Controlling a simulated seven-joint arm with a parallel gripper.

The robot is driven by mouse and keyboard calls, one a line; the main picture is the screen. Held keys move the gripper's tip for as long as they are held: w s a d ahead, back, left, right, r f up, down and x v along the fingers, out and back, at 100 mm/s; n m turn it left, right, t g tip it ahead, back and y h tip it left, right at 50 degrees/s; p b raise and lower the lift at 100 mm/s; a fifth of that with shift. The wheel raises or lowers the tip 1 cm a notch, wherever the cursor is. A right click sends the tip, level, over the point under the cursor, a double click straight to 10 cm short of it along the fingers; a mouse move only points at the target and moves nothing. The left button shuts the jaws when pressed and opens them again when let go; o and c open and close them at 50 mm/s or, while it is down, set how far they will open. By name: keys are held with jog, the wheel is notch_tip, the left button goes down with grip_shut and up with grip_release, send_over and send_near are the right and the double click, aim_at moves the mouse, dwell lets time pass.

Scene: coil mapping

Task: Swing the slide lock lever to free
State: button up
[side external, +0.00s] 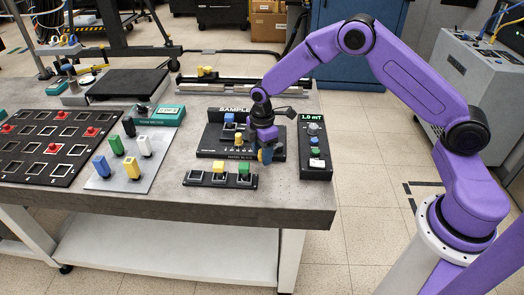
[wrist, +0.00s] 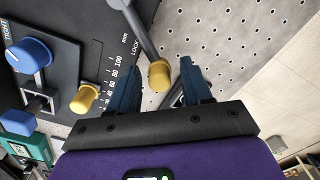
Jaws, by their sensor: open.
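The slide lock lever (wrist: 145,40) is a grey rod with a yellow knob (wrist: 159,75) at its end. It shows in the wrist view beside the printed word LOCK. My gripper (wrist: 160,68) has two dark blue fingers, open, one on each side of the yellow knob. Gaps show between the knob and both fingers, and I cannot tell whether the knob is at fingertip depth. In the side view my gripper (side external: 266,152) points down at the right end of the black sample stage (side external: 215,146) and hides the lever there.
In the wrist view a smaller yellow knob (wrist: 84,98) and a blue knob (wrist: 30,55) lie left of my fingers. In the side view a black 1.0 mT box (side external: 315,165) stands close right. A strip with coloured blocks (side external: 220,180) lies in front.

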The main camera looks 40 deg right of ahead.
grip_shut()
jog(key=shift+s, duration=0.2)
jog(key=n, duration=0.1)
jog(key=s+n, duration=0.1)
jog(key=shift+s+d+n, duration=0.25)
jog(key=shift+n, duration=0.05)
jog(key=s+n, duration=0.1)
jog(key=n, duration=0.1)
jog(key=shift+s+d+n, duration=0.95)
jog(key=shift+s+n, duration=0.1)
jog(key=shift+n, duration=0.55)
jog(key=shift+s+d+n, duration=0.3)
jog(key=shift+d+n, duration=0.15)
jog(key=shift+n, duration=0.35)
jog(key=shift+s+d+n, duration=0.3)
jog(key=shift+d+n, duration=0.1)
jog(key=shift+n, duration=0.4)
jog(key=shift+d, duration=0.1)
grip_release()
